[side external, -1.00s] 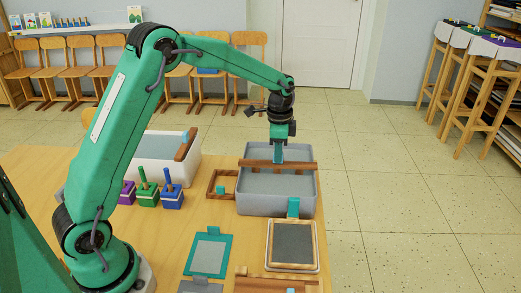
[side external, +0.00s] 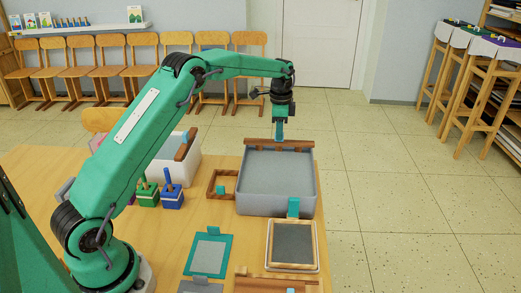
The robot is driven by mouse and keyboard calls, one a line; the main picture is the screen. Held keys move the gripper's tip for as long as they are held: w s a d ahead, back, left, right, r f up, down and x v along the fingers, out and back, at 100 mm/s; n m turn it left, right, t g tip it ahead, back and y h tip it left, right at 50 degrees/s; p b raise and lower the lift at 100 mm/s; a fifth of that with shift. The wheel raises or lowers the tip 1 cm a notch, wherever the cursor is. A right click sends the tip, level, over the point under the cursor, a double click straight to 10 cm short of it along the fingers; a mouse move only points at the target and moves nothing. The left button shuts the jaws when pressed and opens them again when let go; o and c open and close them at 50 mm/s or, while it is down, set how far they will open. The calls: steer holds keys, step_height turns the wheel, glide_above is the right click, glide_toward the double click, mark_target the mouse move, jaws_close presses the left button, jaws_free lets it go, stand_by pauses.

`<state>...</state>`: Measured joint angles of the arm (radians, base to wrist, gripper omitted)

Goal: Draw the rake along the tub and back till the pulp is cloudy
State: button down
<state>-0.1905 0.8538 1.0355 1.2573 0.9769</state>
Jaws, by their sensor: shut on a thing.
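The grey tub (side external: 276,201) stands near the right edge of the wooden table. It holds an even grey pulp (side external: 277,172); I cannot make out how cloudy it is. The rake (side external: 294,145), a brown bar with a teal handle, lies across the far end of the tub, at or over its far rim. My gripper (side external: 280,122) is above the far end of the tub, shut on the rake's handle. The lower edge of the rake is hard to make out, so I cannot tell if it touches the pulp.
A white tub (side external: 178,169) with a brown bar on its rim stands at the left. A wooden frame (side external: 211,187) and green and blue blocks (side external: 147,195) with upright handles lie between. A framed grey screen (side external: 292,245) and a teal-edged board (side external: 210,252) lie nearer.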

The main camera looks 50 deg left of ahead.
steer(key=shift+w+a+r, duration=0.1)
steer(key=shift+w+a, duration=0.15)
steer(key=c, duration=1.4)
jaws_free()
steer(key=shift+c, duration=0.2)
steer(key=shift+d, duration=0.1)
steer(key=shift+r, duration=3.85)
steer(key=shift+s+r, duration=0.1)
